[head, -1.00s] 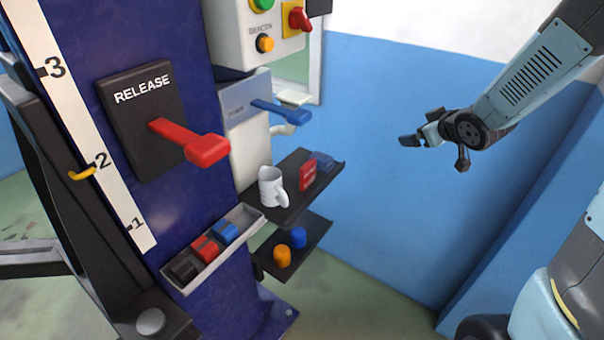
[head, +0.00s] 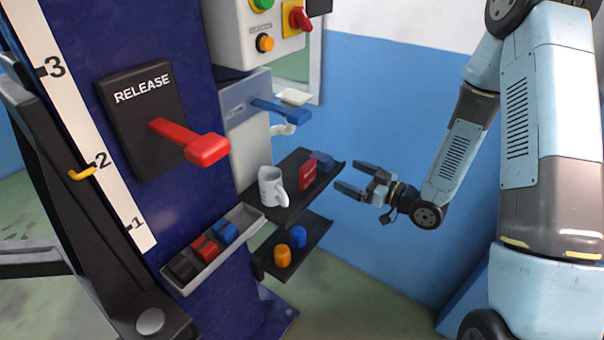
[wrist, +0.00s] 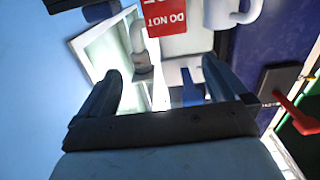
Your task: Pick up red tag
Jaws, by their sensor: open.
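The red tag (head: 308,174) stands upright on the dark upper shelf (head: 286,209), to the right of a white mug (head: 271,186). In the wrist view the red tag (wrist: 166,17) shows at the top with white "DO NOT" lettering, upside down, and its far part is cut off. My gripper (head: 347,177) is open and empty, in front of and to the right of the shelf, its fingers pointing left toward the tag. A gap lies between the fingertips and the tag. In the wrist view my gripper (wrist: 163,82) shows its two fingers spread apart.
A blue item (head: 323,162) sits beside the tag. A lower shelf (head: 305,243) holds orange and blue pieces. A grey tray (head: 206,264) holds black, red and blue blocks. The red RELEASE lever (head: 205,148) juts out at left. The space right of the shelves is open.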

